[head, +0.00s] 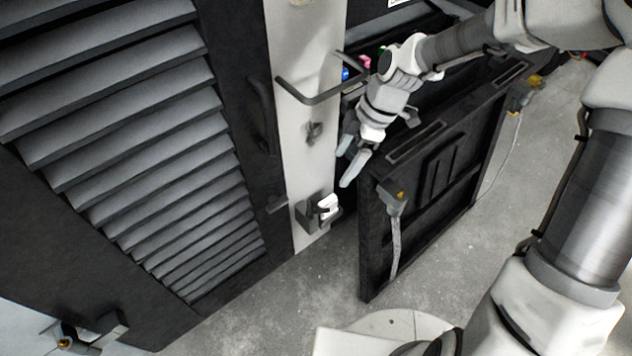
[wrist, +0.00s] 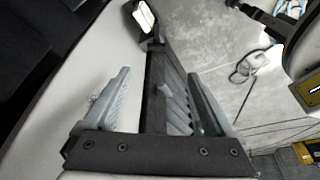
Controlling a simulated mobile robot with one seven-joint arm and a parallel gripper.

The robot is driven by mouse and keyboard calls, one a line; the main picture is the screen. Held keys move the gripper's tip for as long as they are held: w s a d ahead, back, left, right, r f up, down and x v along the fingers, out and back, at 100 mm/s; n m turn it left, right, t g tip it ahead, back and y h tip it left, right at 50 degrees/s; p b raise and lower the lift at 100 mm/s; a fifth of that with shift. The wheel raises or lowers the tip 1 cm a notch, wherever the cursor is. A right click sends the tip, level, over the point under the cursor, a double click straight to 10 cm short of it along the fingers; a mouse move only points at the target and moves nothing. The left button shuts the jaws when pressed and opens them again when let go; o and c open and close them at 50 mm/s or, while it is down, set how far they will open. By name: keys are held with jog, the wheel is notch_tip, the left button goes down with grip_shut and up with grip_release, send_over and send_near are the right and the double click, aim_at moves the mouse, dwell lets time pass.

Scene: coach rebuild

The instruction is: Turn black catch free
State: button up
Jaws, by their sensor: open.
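A small black catch (head: 277,203) sits at the edge of the louvred door, below its black handle (head: 262,115); I cannot tell for sure that it is the task's catch. A dark bracket (head: 308,214) with a white piece (head: 328,207) is low on the pale post, and a grey fitting (head: 315,131) is higher up. My gripper (head: 350,164) is open and appears empty, to the right of the post and above the bracket. In the wrist view its fingers (wrist: 155,100) are spread, with dark structure showing between them.
The pale post (head: 300,170) carries a dark bar handle (head: 318,92). A black panel (head: 430,205) with a grey strap (head: 395,235) stands close to the right of my gripper. The louvred door (head: 140,120) fills the left. Bare grey floor shows in front and right.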

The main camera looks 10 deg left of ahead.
jog(key=b, duration=0.4)
send_near(310, 207)
jog(key=shift+n+y, duration=0.3)
jog(key=shift+n, duration=0.1)
jog(key=x, duration=0.8)
jog(key=shift+d+f, duration=0.1)
jog(key=shift+f, duration=0.25)
jog(key=c, duration=1.4)
